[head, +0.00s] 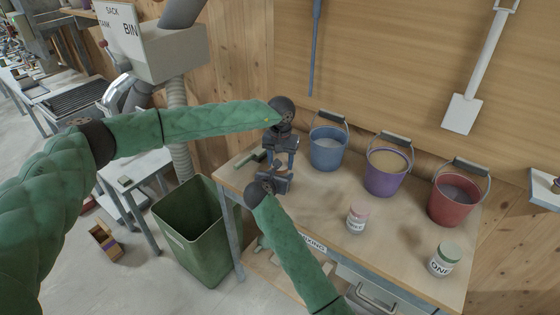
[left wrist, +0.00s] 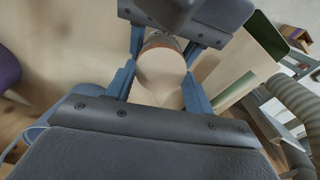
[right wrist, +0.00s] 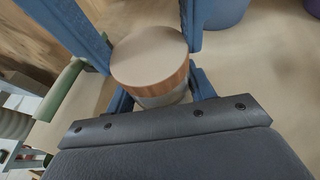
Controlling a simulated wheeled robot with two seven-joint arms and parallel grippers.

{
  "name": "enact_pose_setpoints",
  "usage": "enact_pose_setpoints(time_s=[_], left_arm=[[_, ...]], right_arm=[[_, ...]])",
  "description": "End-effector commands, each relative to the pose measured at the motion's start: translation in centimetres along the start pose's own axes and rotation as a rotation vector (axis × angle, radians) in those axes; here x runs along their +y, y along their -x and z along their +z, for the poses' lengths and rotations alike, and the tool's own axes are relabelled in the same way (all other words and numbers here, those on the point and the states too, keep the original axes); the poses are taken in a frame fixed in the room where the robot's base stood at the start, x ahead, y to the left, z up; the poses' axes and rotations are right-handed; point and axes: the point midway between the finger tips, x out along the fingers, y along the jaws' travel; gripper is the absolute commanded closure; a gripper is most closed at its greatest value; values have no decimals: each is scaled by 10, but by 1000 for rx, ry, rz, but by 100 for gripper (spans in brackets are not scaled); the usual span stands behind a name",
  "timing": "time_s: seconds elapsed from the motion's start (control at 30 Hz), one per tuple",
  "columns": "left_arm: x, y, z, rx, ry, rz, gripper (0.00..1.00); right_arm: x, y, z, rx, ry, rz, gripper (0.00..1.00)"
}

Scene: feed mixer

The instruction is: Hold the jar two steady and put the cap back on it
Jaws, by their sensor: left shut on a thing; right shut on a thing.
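A cap with a pale top and copper-brown rim shows between both grippers in the left wrist view (left wrist: 162,70) and right wrist view (right wrist: 150,57). My left gripper (head: 281,160) points down from above and is shut on the cap's sides. Under the cap is a pale grey jar (right wrist: 160,98), mostly hidden; its label cannot be read. My right gripper (head: 274,180) is shut around this jar, below the left fingers. The cap sits level at the jar's mouth; I cannot tell whether it is fully seated.
Blue (head: 328,148), purple (head: 385,172) and red (head: 456,196) buckets stand along the back of the bench (head: 315,207). A green bin (head: 195,232) is left of the bench.

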Motion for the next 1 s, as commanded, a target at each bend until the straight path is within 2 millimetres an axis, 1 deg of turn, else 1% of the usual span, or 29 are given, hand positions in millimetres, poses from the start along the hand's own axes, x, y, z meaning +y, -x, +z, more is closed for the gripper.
enact_pose_setpoints(time_s=[0.1, 0.3, 0.47, 0.73, 0.77, 0.8, 0.87, 1.0], left_arm=[[0, 1, 0, 1, -171, 0, 68], [1, 1, 0, 1, -403, 0, 68], [1, 1, 0, 1, -473, 0, 68], [1, 1, 0, 1, -476, 0, 68], [1, 1, 0, 1, -476, 0, 45], [1, 1, 0, 1, -476, 0, 38], [1, 1, 0, 1, -476, 0, 26], [1, 0, 0, 1, -475, 0, 26]], right_arm=[[-1, -1, -1, 1, 0, -1, 100], [-1, -1, -1, 1, 0, -2, 100], [-1, -1, -1, 1, 0, -2, 100], [-1, -1, -1, 1, 1, -2, 100], [-1, -1, -1, 1, 1, -2, 100], [-1, -1, -1, 1, 0, -2, 100], [-1, -1, -1, 1, 1, -2, 100], [-1, -1, -1, 1, 1, -2, 100]])
